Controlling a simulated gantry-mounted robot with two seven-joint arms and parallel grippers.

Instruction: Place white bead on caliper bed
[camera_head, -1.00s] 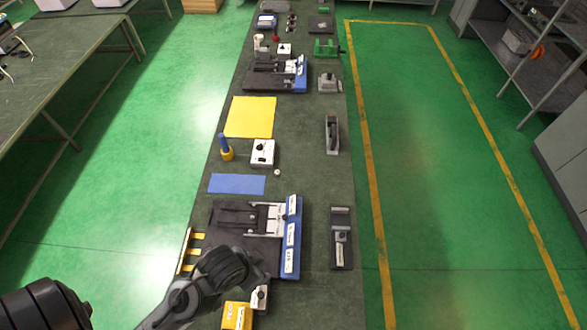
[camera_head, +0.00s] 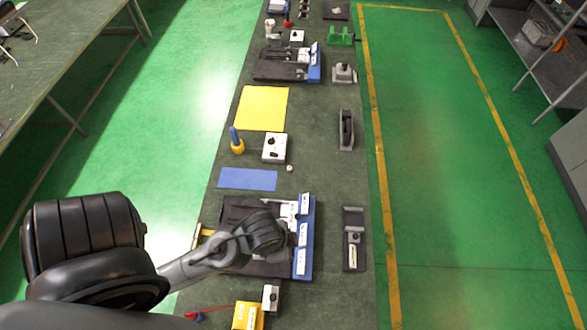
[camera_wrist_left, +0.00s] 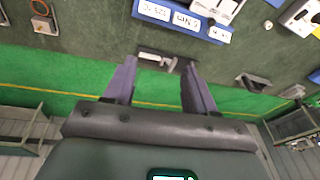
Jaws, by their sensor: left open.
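A small white bead (camera_head: 290,168) lies on the dark green bench, just right of the blue mat's upper corner. In the left wrist view a small pale round thing (camera_wrist_left: 268,25), likely the bead, shows at upper right. A black fixture (camera_head: 236,209) with a blue label strip (camera_head: 306,264) stands nearer than the bead; I cannot tell if it is the caliper bed. My left arm covers part of it. My right gripper is not in view.
The blue mat (camera_head: 247,180), a white knobbed box (camera_head: 274,148) and a blue-and-yellow tool (camera_head: 236,143) are near the bead. A grey tool (camera_head: 354,252) lies right of the fixture. A yellow box (camera_head: 246,317) is at the near end. Bare bench lies right of the bead.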

